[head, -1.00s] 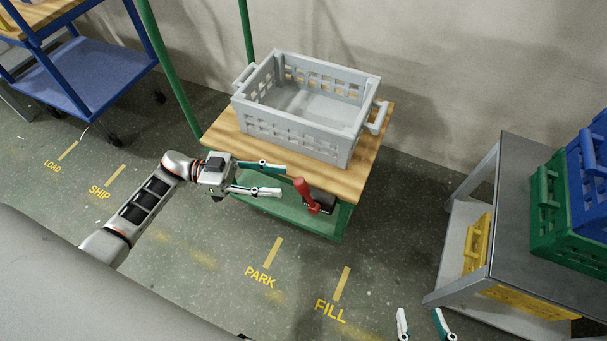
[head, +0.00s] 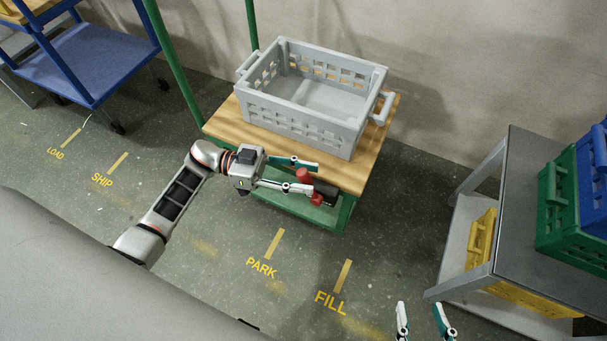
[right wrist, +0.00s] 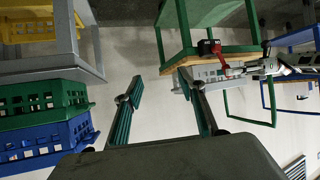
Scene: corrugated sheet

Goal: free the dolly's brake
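The dolly has a wooden deck (head: 225,128) on a green frame, with a grey crate (head: 300,105) on top. Its red brake lever (head: 303,175) stands on a black bracket (head: 326,189) at the front edge and leans up to the left. My left gripper (head: 316,178) is open at the lever. The red lever top shows between its fingers, and the lower finger hides the lever's middle; I cannot tell whether they touch. The lever also shows in the right wrist view (right wrist: 217,52). My right gripper (head: 425,318) is open and empty, away from the dolly.
Yellow PARK (head: 261,268) and FILL (head: 330,303) markings lie on clear floor in front. A grey table (head: 510,220) with green and blue crates stands at right. A blue cart (head: 85,70) stands at far left. A wall is behind the dolly.

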